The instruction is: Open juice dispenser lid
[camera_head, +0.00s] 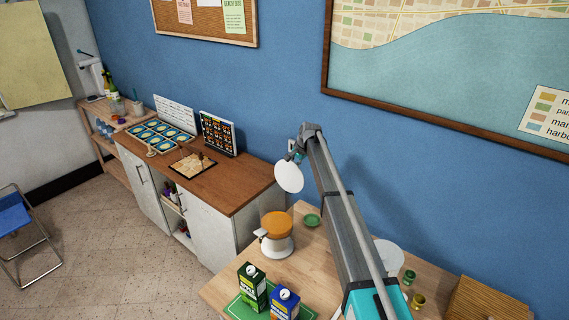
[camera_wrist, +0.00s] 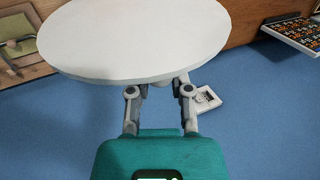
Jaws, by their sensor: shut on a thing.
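The juice dispenser (camera_head: 277,245) stands on the light wood table, with a white body and a small spout on its left side. Its top shows a round orange surface (camera_head: 276,224) with no cover on it. A round white lid (camera_head: 289,177) is held in the air above the dispenser, tilted steeply and apart from it. It fills the top of the wrist view (camera_wrist: 135,40). My gripper (camera_head: 297,157) is shut on the lid from behind; its fingers also show in the wrist view (camera_wrist: 160,84), where the lid hides the fingertips.
A green juice carton (camera_head: 252,287) and a blue carton (camera_head: 285,303) stand on a green mat near the front. A green dish (camera_head: 312,220) sits right of the dispenser. A white plate (camera_head: 389,257) and small jars (camera_head: 409,278) lie further right. The blue wall is close behind.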

